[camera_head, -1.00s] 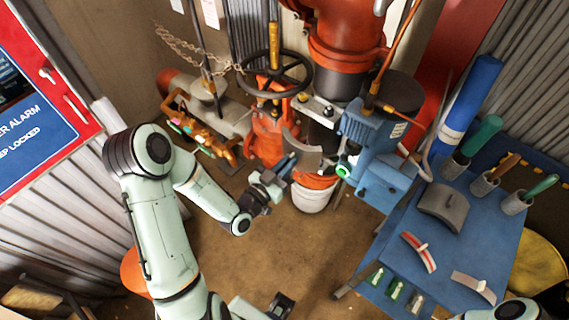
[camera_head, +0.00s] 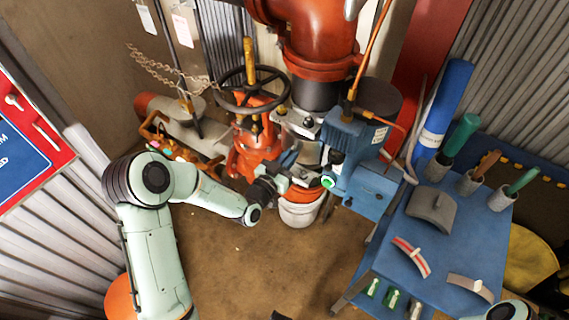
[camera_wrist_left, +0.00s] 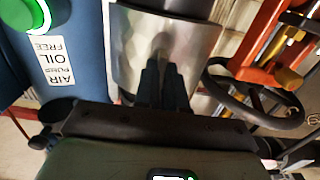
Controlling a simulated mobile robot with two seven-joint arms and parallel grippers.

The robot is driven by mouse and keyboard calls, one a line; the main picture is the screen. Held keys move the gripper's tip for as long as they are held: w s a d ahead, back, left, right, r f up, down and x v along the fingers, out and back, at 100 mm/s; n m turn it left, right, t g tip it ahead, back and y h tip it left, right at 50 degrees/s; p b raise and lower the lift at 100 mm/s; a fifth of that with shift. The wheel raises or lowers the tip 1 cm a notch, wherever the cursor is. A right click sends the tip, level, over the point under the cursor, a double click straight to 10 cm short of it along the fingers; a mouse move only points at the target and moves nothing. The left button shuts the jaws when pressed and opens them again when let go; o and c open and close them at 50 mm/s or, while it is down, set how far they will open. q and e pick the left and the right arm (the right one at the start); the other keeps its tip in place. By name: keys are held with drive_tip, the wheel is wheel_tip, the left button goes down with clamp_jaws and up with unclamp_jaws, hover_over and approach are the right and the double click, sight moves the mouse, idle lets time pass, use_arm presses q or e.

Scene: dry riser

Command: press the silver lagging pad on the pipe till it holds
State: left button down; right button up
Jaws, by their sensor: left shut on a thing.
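The silver lagging pad (camera_head: 312,153) is a curved metal sheet at the pipe below the orange flange and valve fittings. In the left wrist view the pad (camera_wrist_left: 190,45) is upright, its curved face filling the upper middle. My left gripper (camera_head: 289,164) is shut on the pad's grip; its dark fingers (camera_wrist_left: 165,85) meet over the pad's middle in the wrist view. The pad covers the pipe behind it, and I cannot tell whether its whole back touches.
A blue pump unit (camera_head: 357,150) stands close right of the pad, and a black handwheel (camera_head: 252,90) close left. A blue table (camera_head: 450,250) at right holds a dark grey pad (camera_head: 431,209) and a red-striped pad (camera_head: 411,256).

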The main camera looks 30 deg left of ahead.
use_arm(q)
drive_tip(key=shift+w, duration=0.4)
drive_tip(key=shift+b, duration=0.9)
idle(0.7)
drive_tip(key=shift+w, duration=0.45)
idle(1.7)
drive_tip(key=c, duration=1.1)
unclamp_jaws()
